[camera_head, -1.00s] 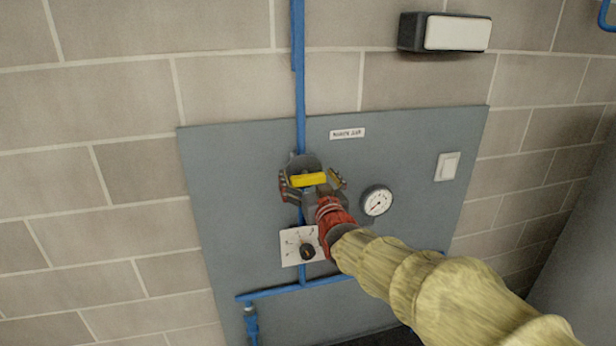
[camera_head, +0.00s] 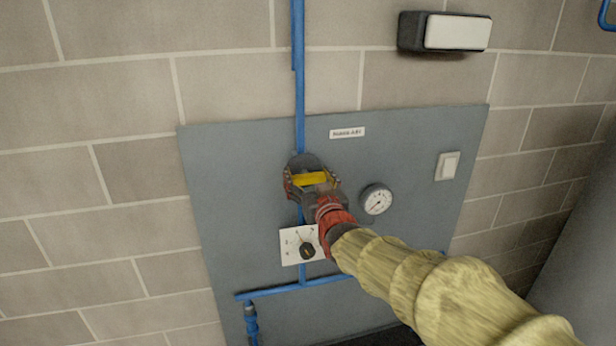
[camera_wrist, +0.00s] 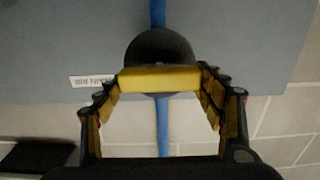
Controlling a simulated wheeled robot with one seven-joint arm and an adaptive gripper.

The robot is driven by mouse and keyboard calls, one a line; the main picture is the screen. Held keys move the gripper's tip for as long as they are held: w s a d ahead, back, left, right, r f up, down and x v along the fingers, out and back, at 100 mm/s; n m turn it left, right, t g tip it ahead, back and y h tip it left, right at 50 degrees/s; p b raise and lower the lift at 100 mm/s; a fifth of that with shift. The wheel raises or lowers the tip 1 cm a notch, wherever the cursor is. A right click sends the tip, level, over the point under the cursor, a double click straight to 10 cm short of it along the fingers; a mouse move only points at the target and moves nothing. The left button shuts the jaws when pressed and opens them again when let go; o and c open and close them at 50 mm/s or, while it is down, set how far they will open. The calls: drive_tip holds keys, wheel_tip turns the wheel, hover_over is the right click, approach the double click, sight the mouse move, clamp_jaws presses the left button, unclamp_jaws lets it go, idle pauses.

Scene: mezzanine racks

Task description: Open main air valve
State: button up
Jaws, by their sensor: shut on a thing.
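The main air valve has a yellow handle (camera_head: 310,178) lying crosswise in front of a dark round body on the vertical blue pipe. The handle also shows in the wrist view (camera_wrist: 160,79), with the dark round valve body (camera_wrist: 160,48) behind it. My gripper (camera_head: 312,182) is at the valve, its fingers on the two ends of the handle. In the wrist view my gripper (camera_wrist: 160,88) has one finger at each end of the yellow bar, shut on it. The lower part of the valve is partly hidden by my gripper.
The grey panel (camera_head: 235,200) carries a pressure gauge (camera_head: 376,199), a rotary selector on a white plate (camera_head: 290,247), a light switch (camera_head: 447,166) and a label (camera_head: 347,132). A blue pipe (camera_head: 299,80) runs up the wall. A lamp (camera_head: 457,32) is above right.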

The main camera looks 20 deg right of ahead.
drive_tip(key=shift+f+b, duration=0.1)
drive_tip(key=shift+b, duration=0.25)
drive_tip(key=n+b, duration=0.1)
drive_tip(key=b, duration=0.1)
drive_tip(key=n+b, duration=0.2)
drive_tip(key=b, duration=0.1)
drive_tip(key=shift+a+f+n, duration=0.2)
drive_tip(key=shift+n, duration=0.1)
drive_tip(key=n+b, duration=0.5)
drive_tip(key=b, duration=0.1)
drive_tip(key=shift+a, duration=0.15)
drive_tip(key=n+b, duration=0.2)
drive_tip(key=n, duration=0.3)
drive_tip(key=shift+a+b, duration=0.1)
drive_tip(key=shift+b, duration=0.2)
drive_tip(key=shift+f+n, duration=0.15)
drive_tip(key=shift+n, duration=2.05)
drive_tip(key=o, duration=1.2)
drive_tip(key=shift+c, duration=0.2)
